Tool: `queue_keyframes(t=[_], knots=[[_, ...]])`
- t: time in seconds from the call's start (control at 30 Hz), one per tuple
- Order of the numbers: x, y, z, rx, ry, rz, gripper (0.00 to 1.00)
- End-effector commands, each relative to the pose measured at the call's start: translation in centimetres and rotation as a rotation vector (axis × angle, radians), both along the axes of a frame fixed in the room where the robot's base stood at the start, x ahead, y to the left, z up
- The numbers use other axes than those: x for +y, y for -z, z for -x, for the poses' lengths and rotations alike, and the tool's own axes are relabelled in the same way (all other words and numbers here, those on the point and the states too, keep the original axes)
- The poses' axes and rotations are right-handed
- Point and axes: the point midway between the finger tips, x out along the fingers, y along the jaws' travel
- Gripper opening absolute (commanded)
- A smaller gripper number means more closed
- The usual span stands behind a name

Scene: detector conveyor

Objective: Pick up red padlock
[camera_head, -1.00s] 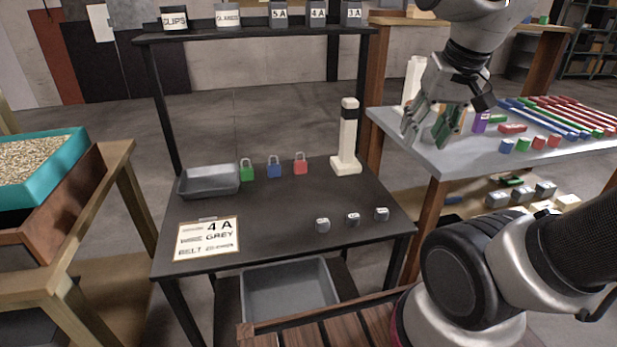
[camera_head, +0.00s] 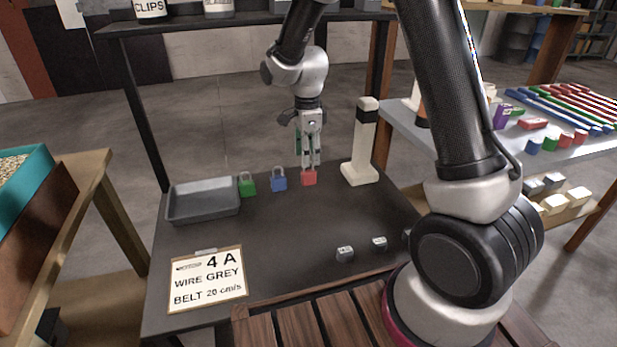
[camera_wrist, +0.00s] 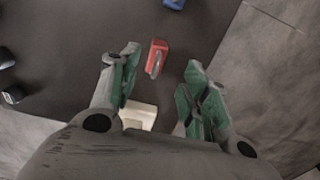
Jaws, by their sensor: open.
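The red padlock (camera_head: 309,178) stands on the dark table, at the right end of a row with the blue padlock (camera_head: 279,181) and the green padlock (camera_head: 246,185). My gripper (camera_head: 311,163) points down just above the red padlock and hides its shackle in the head view. In the wrist view the red padlock (camera_wrist: 157,57) lies ahead of and between the two open green-padded fingers (camera_wrist: 160,88). Nothing is held. A corner of the blue padlock (camera_wrist: 174,3) shows at the top of the wrist view.
A white post with a black band (camera_head: 361,145) stands close to the right of my gripper. A grey tray (camera_head: 203,213) is at the left, and a sign board (camera_head: 207,279) lies in front. Small grey blocks (camera_head: 345,254) sit near the front edge. The table's middle is clear.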

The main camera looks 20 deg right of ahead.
Motion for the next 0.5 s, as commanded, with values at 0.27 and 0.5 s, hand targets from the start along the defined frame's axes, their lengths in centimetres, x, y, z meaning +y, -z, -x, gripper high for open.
queue_keyframes(t=[0.27, 0.5], knots=[[-0.1, 3.6, 0.3, 0.005, 0.003, 0.001, 0.46], [-0.2, 7.0, 0.5, 0.003, 0.002, 0.001, 0.46]])
